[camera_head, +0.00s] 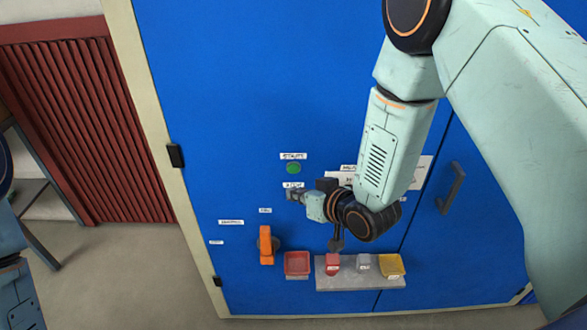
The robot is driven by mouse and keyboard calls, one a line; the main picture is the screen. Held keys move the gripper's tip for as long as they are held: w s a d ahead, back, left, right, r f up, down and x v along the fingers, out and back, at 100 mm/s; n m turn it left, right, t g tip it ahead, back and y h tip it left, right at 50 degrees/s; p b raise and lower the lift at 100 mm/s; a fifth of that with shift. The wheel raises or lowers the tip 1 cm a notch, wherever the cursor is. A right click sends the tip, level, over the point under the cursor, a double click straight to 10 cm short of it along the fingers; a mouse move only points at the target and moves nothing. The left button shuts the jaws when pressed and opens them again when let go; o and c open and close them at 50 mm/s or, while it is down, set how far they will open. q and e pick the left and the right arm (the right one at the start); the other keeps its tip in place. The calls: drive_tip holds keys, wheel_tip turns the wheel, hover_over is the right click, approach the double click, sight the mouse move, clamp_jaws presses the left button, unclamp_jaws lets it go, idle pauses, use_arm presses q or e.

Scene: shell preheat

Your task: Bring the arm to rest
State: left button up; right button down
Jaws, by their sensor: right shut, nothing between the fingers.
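My right arm comes in from the upper right and bends down in front of a blue cabinet (240,110). My left gripper is not in view.
An orange lever (265,246) sits on the cabinet front. A red tray (297,263) is beside a grey shelf (340,283) with a red container (333,262) and a yellow tray (391,265). A dark handle (451,187) is at right. Floor (120,275) is open at lower left.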

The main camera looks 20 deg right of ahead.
idle(0.5)
use_arm(q)
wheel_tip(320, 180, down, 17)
drive_tip(key=b, duration=1.6)
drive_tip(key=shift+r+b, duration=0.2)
drive_tip(key=shift+b, duration=0.1)
use_arm(e)
drive_tip(key=s+d+f+g+h, duration=0.1)
drive_tip(key=s+d+f+g, duration=0.1)
drive_tip(key=s+f, duration=0.8)
drive_tip(key=s+d+f+m+g+h, duration=0.1)
drive_tip(key=s+f+g, duration=0.4)
drive_tip(key=s+f, duration=0.6)
drive_tip(key=s+d+f+m+g+h, duration=0.1)
drive_tip(key=s+d+f+g+h, duration=0.1)
drive_tip(key=s+f, duration=0.9)
drive_tip(key=s+d+g, duration=0.1)
drive_tip(key=s+g, duration=0.1)
drive_tip(key=s, duration=0.2)
drive_tip(key=shift+d+f+h, duration=0.15)
drive_tip(key=shift+f+h, duration=0.1)
drive_tip(key=shift+h, duration=0.05)
